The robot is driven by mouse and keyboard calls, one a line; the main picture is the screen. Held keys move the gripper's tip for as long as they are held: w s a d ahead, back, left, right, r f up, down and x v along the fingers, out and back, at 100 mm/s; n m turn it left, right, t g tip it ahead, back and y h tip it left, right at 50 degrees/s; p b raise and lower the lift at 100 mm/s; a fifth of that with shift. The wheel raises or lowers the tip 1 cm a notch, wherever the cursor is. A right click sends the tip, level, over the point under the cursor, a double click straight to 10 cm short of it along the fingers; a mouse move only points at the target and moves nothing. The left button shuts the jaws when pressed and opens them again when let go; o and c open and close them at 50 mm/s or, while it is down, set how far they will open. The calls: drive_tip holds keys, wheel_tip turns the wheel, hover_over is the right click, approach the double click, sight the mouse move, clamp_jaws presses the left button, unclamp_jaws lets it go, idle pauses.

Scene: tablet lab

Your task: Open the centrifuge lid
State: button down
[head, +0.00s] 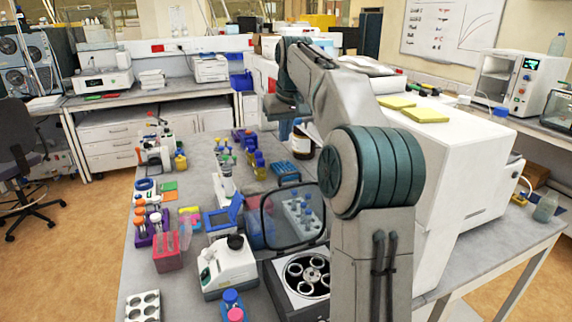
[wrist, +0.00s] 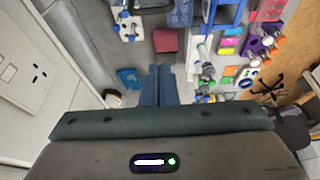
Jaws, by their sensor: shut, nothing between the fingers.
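The centrifuge (head: 281,290) stands at the near edge of the bench in the head view, partly hidden behind my arm. Its round rotor with several openings is exposed. Its dark-framed, see-through lid (head: 265,226) stands raised at the back of the body, with a tube rack visible through it. My gripper (wrist: 160,68) shows in the wrist view with its two blue fingers together and nothing between them. It is over the bench, apart from the lid, farther back than the centrifuge.
A red tube rack (head: 168,258), a blue open box (head: 222,217) and a brown bottle (head: 301,143) are on the bench. A large white machine (head: 470,160) bounds the right side. The bench is crowded.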

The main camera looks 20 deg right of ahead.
drive_tip(key=p, duration=0.2)
hover_over(288, 183)
drive_tip(key=w, duration=0.1)
wheel_tip(288, 183, down, 9)
drive_tip(key=shift+d+f, duration=0.15)
drive_tip(key=shift+s, duration=0.1)
drive_tip(key=shift+b, duration=0.3)
